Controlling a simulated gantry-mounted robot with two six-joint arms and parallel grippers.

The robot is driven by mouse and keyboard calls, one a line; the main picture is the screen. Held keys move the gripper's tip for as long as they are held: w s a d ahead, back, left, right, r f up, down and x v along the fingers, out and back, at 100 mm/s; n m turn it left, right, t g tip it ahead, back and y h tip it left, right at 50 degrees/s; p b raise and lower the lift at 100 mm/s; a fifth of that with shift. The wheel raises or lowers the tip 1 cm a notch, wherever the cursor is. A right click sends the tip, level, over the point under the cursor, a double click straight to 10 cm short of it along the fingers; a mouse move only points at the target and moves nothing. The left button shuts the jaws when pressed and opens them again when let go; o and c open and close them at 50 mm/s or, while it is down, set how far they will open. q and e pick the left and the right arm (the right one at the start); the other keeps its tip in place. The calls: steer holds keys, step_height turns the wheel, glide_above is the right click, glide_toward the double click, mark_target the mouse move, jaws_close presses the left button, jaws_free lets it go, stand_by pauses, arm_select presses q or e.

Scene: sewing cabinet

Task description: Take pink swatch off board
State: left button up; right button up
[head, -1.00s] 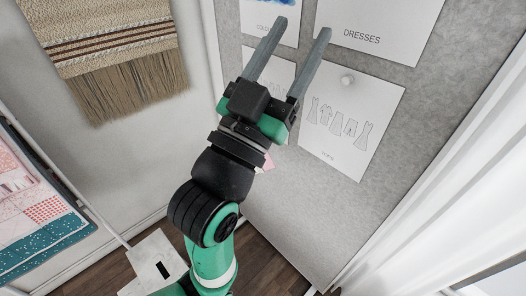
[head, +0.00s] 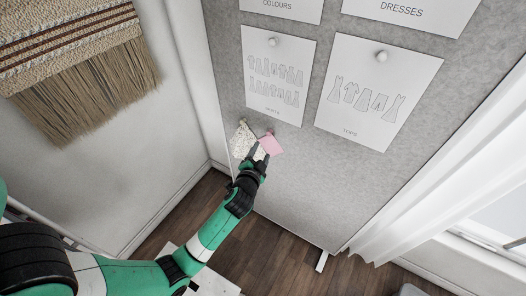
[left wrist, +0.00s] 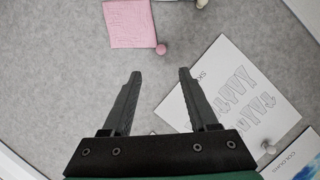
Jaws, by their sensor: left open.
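The pink swatch (head: 271,146) hangs low on the grey pinboard (head: 300,170), held by a pink round pin at one corner. In the left wrist view, the pink swatch (left wrist: 129,24) is at the top, with its pink pin (left wrist: 161,49) at a corner, beyond my fingertips. My left gripper (head: 261,156) overlaps the swatch's lower left in the head view. In the left wrist view, my left gripper (left wrist: 160,76) is open with nothing between its fingers. The fingertips look apart from the swatch. My right gripper is in neither view.
A pale speckled swatch (head: 242,140) is pinned just left of the pink one. Pattern sheets hang above: one (head: 275,75) at left and TOPS (head: 378,95) at right. A fringed woven hanging (head: 75,70) is on the left wall. A white curtain (head: 430,190) hangs at right.

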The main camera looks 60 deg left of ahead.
mark_target(268, 135)
arm_select(q)
steer(key=b+x, duration=0.4)
steer(key=x, duration=0.6)
steer(key=shift+w+a+f, duration=0.1)
steer(key=shift+a+f, duration=0.05)
steer(key=shift+a, duration=0.1)
steer(key=shift+w+a, duration=0.35)
steer(key=shift+a, duration=0.1)
steer(key=shift+c, duration=0.3)
jaws_close()
steer(key=shift+s+d+p, duration=0.45)
steer(key=shift+s+p, duration=0.05)
steer(key=shift+s, duration=0.15)
steer(key=shift+s+d+p, duration=0.45)
steer(key=shift+s, duration=0.2)
